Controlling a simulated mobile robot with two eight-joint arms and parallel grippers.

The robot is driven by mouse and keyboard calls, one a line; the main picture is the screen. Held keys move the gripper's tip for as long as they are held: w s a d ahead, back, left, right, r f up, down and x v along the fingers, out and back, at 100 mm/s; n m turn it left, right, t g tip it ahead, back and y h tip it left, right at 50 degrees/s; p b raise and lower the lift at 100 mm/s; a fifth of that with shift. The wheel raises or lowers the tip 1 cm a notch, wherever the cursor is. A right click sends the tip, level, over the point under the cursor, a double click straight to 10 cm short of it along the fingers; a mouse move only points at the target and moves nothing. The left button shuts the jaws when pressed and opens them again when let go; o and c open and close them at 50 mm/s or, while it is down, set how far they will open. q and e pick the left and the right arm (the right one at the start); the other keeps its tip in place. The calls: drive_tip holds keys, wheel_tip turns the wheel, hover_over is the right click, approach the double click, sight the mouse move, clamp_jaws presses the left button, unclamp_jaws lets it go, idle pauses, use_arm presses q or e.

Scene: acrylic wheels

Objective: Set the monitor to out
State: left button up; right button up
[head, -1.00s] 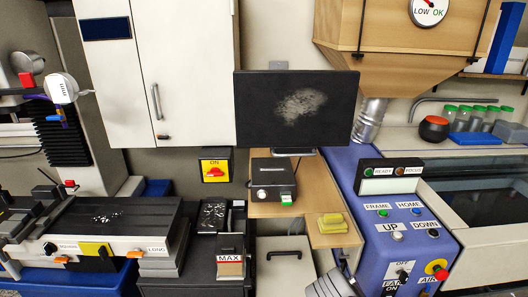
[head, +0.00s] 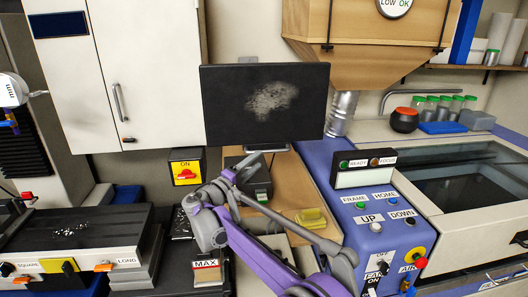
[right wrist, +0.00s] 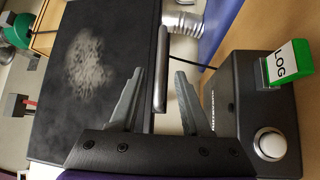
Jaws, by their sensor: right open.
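The monitor (head: 240,115) is a dark flat screen with a pale grey speckled patch, in front of the wall beside the white cabinet. A light metal bar (head: 266,149) runs along its lower edge. My right gripper (head: 243,164) is just below the monitor, near this bar. In the right wrist view the monitor (right wrist: 60,120) fills the left side, turned sideways. The open fingers of my right gripper (right wrist: 160,72) point at the metal bar (right wrist: 161,60), which shows between them. I see no grip on it. My left gripper is not in view.
A black box (right wrist: 250,105) with a round white button and a green LOG tag stands close to my right gripper. A wooden hopper (head: 370,40), a silver duct (head: 341,112) and a blue control panel (head: 375,215) stand to the right. A yellow block (head: 310,218) lies on the wooden shelf.

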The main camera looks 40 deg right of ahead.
sight(268, 151)
drive_tip(key=x, duration=0.7)
drive_tip(key=shift+w+d+p, duration=0.1)
drive_tip(key=shift+d+p, duration=0.1)
drive_tip(key=shift+p, duration=0.1)
clamp_jaws()
idle(1.0)
